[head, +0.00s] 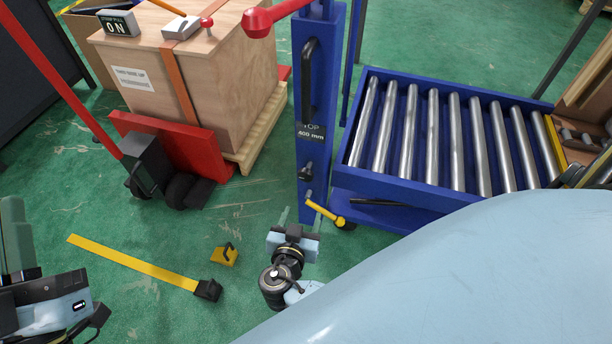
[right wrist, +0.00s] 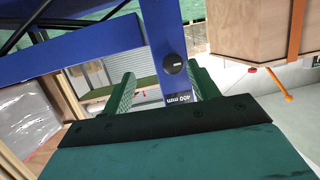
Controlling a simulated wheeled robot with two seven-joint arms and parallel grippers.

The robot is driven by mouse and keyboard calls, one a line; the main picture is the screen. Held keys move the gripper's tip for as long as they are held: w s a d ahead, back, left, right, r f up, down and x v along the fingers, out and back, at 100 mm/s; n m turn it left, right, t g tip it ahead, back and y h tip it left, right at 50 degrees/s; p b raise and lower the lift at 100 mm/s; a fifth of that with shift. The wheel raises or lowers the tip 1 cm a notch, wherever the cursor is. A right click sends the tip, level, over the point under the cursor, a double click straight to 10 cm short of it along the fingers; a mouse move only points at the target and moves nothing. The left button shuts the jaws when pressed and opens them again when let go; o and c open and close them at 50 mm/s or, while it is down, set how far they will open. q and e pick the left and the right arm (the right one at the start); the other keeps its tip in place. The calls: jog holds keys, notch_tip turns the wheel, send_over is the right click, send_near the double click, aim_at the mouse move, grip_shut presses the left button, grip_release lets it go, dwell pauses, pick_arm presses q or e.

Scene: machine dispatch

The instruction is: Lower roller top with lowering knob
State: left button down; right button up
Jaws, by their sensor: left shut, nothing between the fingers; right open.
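The roller top (head: 430,190) is a blue frame with several steel rollers at the right of the head view. Beside it stands a blue post (head: 316,90) with a "TOP 400 mm" label. A black knob (head: 306,172) sits on the post below the label. In the right wrist view the knob (right wrist: 173,64) is round and lies between the finger lines, on the post beyond. My right gripper (head: 297,205) is open and empty, its fingers (right wrist: 160,70) pointing at the post; contact is not clear. My left gripper (head: 18,235) is shut and empty at the left edge, partly cut off.
A yellow lever (head: 325,212) sticks out near the post's foot. A red handle (head: 270,17) and a black grip (head: 309,80) are higher up. A wooden crate (head: 200,80) on a red jack stands left. A yellow strip (head: 130,262) and yellow block (head: 225,256) lie on the green floor.

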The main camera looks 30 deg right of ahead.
aim_at(305, 178)
jog(key=w+d+t, duration=0.1)
jog(key=w+d, duration=0.1)
jog(key=w, duration=0.1)
jog(key=w+d+m+h+b, duration=0.1)
jog(key=w+d, duration=0.1)
jog(key=w, duration=0.1)
jog(key=w+d+t+h+b, duration=0.1)
jog(key=w+d, duration=0.2)
jog(key=shift+w+r+t, duration=0.1)
jog(key=shift+r+t, duration=0.2)
jog(key=shift+r, duration=0.1)
pick_arm(q)
jog(key=shift+s+a+r+t+h, duration=0.15)
jog(key=shift+s+r+t+h, duration=0.15)
jog(key=shift+s+r+t, duration=0.6)
jog(key=shift+s+a+r+t+h, duration=0.15)
jog(key=shift+s+r+t+h, duration=0.15)
jog(key=shift+s+r+t, duration=0.55)
pick_arm(e)
jog(key=shift+w+d, duration=0.5)
jog(key=shift+w, duration=0.05)
pick_arm(q)
jog(key=shift+w+f+t, duration=0.15)
jog(key=shift+f+t, duration=0.1)
jog(key=shift+f, duration=0.1)
pick_arm(e)
jog(key=shift+c, duration=0.2)
jog(key=c, duration=0.9)
